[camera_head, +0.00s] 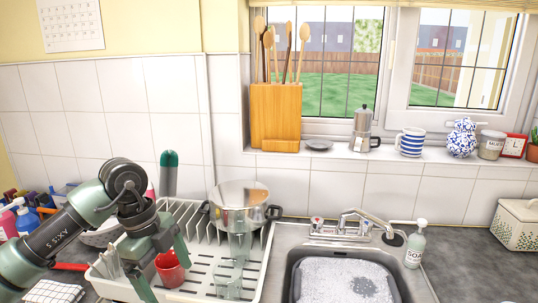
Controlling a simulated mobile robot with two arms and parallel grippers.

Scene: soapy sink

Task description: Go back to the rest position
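My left gripper (166,270) comes in from the left over the dish rack (197,288). Its two fingers are spread apart and point down. A red mug (172,268) shows between and beside the fingers, in the rack. I cannot tell whether the fingers touch it. The gripper looks open and does not appear closed on anything. My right gripper is not in view.
A steel pot (238,200) and clear glasses (228,282) stand in the rack. Cutlery (110,262) is at its left. The sink (345,280) holds foamy water, with a faucet (355,218) and soap bottle (415,245) behind. Bottles crowd the left.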

